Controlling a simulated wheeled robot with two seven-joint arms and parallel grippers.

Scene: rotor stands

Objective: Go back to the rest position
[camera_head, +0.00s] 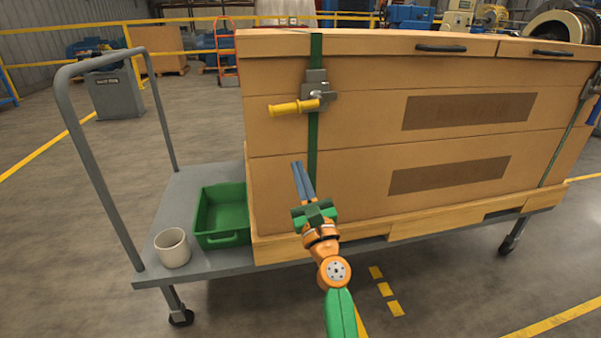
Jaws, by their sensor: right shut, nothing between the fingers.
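My right gripper (303,181) is in the middle of the head view, at the end of my green and orange arm, which comes up from the bottom. Its two blue-grey fingers point up and lie together, with nothing between them. It is in front of the wooden crate (375,145), overlapping the lower part of the green strap (314,135). I cannot tell whether it touches the crate. My left gripper is not in view.
The crate stands on a grey cart (180,205) with a tall handle (90,160) at left. A green bin (222,239) and a white cup (172,247) are on the cart's left end. A ratchet with a yellow handle (294,107) sits on the strap. Floor is clear in front.

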